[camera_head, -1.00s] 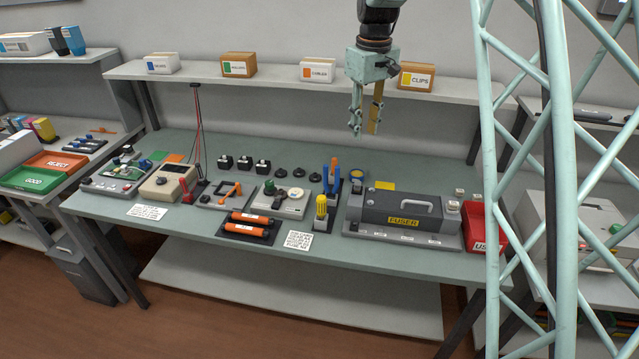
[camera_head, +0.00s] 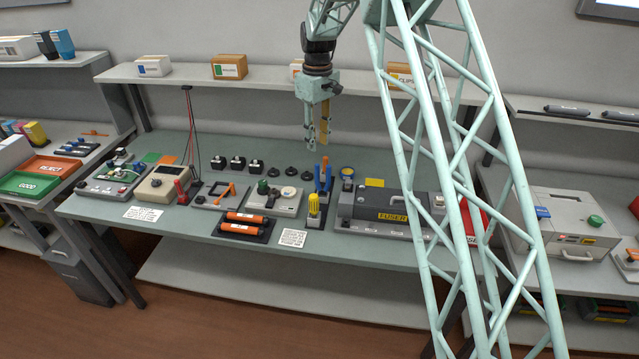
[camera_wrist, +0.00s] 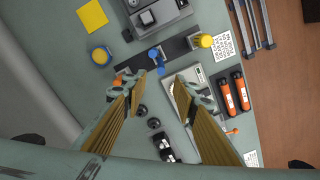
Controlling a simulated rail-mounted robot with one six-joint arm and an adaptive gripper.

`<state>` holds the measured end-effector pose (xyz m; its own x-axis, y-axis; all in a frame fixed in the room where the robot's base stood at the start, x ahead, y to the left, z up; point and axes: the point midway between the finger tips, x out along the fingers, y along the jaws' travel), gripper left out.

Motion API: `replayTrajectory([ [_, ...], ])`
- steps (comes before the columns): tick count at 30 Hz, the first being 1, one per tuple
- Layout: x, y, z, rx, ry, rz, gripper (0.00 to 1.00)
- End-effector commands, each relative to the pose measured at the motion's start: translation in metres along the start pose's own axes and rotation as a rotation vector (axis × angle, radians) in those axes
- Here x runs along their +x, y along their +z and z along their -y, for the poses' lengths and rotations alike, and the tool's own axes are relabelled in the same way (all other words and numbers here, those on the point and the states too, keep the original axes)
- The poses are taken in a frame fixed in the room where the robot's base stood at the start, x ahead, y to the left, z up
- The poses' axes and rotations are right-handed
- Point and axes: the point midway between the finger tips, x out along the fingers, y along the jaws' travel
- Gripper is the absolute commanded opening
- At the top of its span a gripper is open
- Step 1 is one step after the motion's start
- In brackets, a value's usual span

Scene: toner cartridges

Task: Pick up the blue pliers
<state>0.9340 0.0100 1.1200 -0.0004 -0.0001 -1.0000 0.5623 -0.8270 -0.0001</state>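The blue pliers (camera_head: 325,172) stand upright in a dark holder on the workbench, beside an orange-handled tool (camera_head: 317,182) and behind a yellow-handled tool (camera_head: 313,204). In the wrist view the blue pliers (camera_wrist: 157,62) show at the upper middle, between and a little beyond my fingertips. My gripper (camera_head: 318,147) hangs fingers down just above the pliers in the head view. It also shows in the wrist view (camera_wrist: 160,80), with its fingers spread and nothing between them. The pliers' lower part is hidden in the holder.
A grey fuser unit (camera_head: 375,207) stands right of the holder. A grey plate with a green knob (camera_head: 263,187) and orange rollers (camera_head: 246,217) lie left of it. Black round caps (camera_head: 291,171) sit behind. A shelf (camera_head: 200,83) with boxes runs along the back.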

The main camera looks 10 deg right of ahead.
Motion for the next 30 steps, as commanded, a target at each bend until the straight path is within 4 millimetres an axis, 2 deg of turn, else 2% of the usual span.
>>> replayTrajectory([
  [8, 0.001, 0.0, 0.0, 0.0, 0.0, 0.0, 0.27],
  [14, 0.011, 0.0, 0.0, 0.0, 0.0, 0.0, 0.27],
  [30, 0.075, 0.0, 0.001, 0.0, 0.0, 0.0, 0.27],
])
